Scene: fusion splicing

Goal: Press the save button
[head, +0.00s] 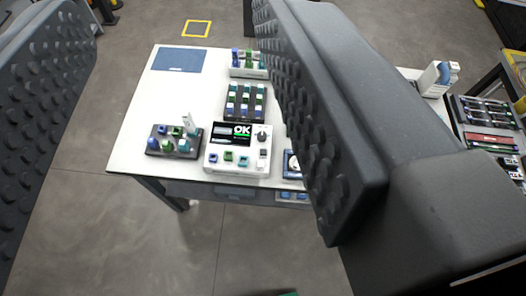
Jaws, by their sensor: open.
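A white splicing device (212,168) stands near the front edge of the white table. Its dark screen (232,134) shows "OK" over a green line. Below the screen sit a blue button (213,157), a green button (228,157) and a teal button (243,161). A dark knob (262,136) and small light and dark keys are on its right. I cannot read which button is save. My gripper (170,70) is open and empty, its two ridged dark pads wide apart. The device shows between them, farther away, touched by neither. The right finger hides part of the table.
The white table (140,130) also holds a dark block with coloured parts (160,144) left of the device, a rack (244,108) behind it and a blue mat (179,59). A blue-and-white item (292,164) is partly hidden. Another bench stands right. Floor in front is mostly clear.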

